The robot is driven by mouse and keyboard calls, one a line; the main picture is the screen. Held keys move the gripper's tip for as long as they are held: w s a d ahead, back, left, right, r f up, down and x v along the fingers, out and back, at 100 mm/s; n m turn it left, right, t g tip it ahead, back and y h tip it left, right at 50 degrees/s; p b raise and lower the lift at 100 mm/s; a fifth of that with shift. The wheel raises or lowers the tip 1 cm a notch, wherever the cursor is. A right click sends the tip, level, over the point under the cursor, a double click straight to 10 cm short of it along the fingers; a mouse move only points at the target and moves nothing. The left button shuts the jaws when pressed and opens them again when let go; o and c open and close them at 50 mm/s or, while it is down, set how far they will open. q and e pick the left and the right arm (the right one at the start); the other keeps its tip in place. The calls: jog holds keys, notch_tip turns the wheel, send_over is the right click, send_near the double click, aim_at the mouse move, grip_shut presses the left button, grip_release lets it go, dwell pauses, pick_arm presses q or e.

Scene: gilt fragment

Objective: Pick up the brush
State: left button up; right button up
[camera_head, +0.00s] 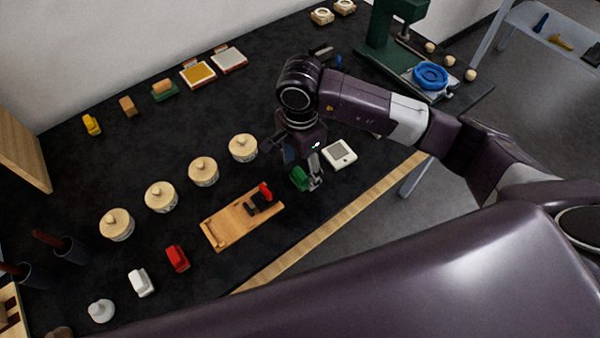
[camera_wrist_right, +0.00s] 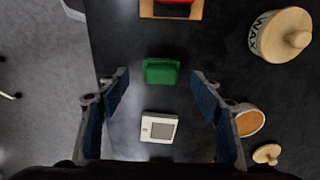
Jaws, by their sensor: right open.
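I cannot tell for sure which thing is the brush. A small green block-like piece (camera_head: 299,178) lies on the dark table under my right gripper (camera_head: 308,168). In the right wrist view the green piece (camera_wrist_right: 161,71) sits between the open, empty fingers of the right gripper (camera_wrist_right: 160,80), apart from both. At the far left of the head view, brown handles (camera_head: 48,239) stand in dark cups, and their lower ends are hidden. My left gripper is not in view.
A white device (camera_head: 340,154) lies close beside the green piece. A wooden board (camera_head: 228,228) with black and red parts is to the left. Several lidded jars (camera_head: 243,147) stand in a row behind. The table's wooden front edge (camera_head: 330,227) is near.

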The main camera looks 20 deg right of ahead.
jog(key=shift+f, duration=1.35)
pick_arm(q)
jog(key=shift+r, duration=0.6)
pick_arm(e)
jog(key=c, duration=1.2)
jog(key=shift+w+r, duration=0.1)
jog(key=shift+r, duration=0.05)
jog(key=shift+r, duration=0.6)
notch_tip(320, 180, up, 8)
jog(key=b, duration=0.2)
jog(key=shift+w+b, duration=0.1)
jog(key=shift+b, duration=0.2)
pick_arm(q)
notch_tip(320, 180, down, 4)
jog(key=shift+b, duration=0.45)
pick_arm(e)
notch_tip(320, 180, up, 11)
send_over(300, 172)
jog(key=shift+f, duration=0.2)
jog(key=o, duration=0.5)
jog(key=shift+c, duration=0.2)
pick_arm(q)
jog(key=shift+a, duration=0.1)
pick_arm(e)
jog(key=c, duration=0.4)
